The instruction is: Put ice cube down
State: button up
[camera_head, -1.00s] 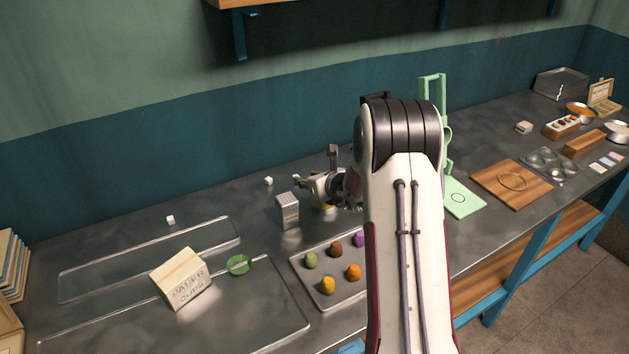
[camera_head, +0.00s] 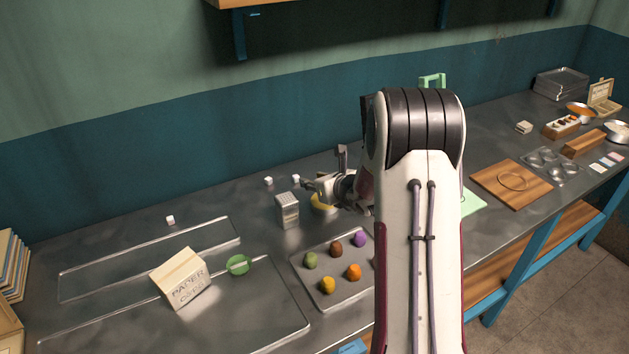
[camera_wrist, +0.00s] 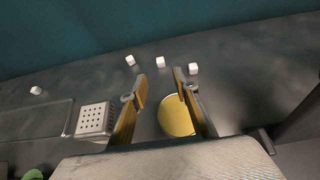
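A small white ice cube (camera_head: 295,179) rests on the grey counter (camera_head: 215,205), just left of my gripper's fingertips. In the wrist view this ice cube (camera_wrist: 160,62) lies beyond the gap between the fingers, apart from them. My gripper (camera_head: 308,186) is open and empty; its two fingers (camera_wrist: 160,80) stand apart. Another white cube (camera_head: 268,181) lies to its left, and one more (camera_head: 170,219) lies farther left. The wrist view also shows a cube (camera_wrist: 194,68) to the right, hidden behind my gripper in the head view.
A perforated metal box (camera_head: 287,209) stands left of my gripper. A round yellow-topped thing (camera_wrist: 176,117) is below the fingers. A tray (camera_head: 325,305) with several colored lumps, a paper cups box (camera_head: 183,280) and a green ring (camera_head: 238,265) are nearer. Counter around the cubes is clear.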

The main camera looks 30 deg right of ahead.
jog(key=shift+a, duration=0.1)
jog(key=a+r+n, duration=0.1)
jog(key=a+r, duration=0.1)
jog(key=a+r+n+y, duration=0.1)
jog(key=a+r+n, duration=0.1)
jog(key=a, duration=0.1)
jog(key=s+a+r+n+y, duration=0.1)
jog(key=a+r, duration=0.1)
jog(key=shift+a+r+n, duration=0.2)
jog(key=shift+a+n, duration=0.05)
jog(key=shift+n, duration=0.05)
jog(key=s+a+r+n+g+y, duration=0.1)
jog(key=s+a+r+n+y, duration=0.1)
jog(key=s+a+r+n, duration=0.4)
jog(key=s+a+r+n+g+y, duration=0.1)
jog(key=s+a+r+n+y, duration=0.2)
jog(key=a, duration=0.5)
jog(key=s+a+r+n+g, duration=0.3)
jog(key=s+a+n, duration=0.55)
jog(key=s, duration=0.25)
jog(key=s+d+f+n+h, duration=0.1)
jog(key=s+d+n+h, duration=0.2)
jog(key=s+n, duration=0.4)
jog(key=s+d+f+n+g+h, duration=0.1)
jog(key=s+d+n+h, duration=0.3)
jog(key=s, duration=1)
jog(key=shift+s+n+g, duration=0.3)
jog(key=shift+s+n, duration=0.1)
jog(key=shift+n, duration=1.05)
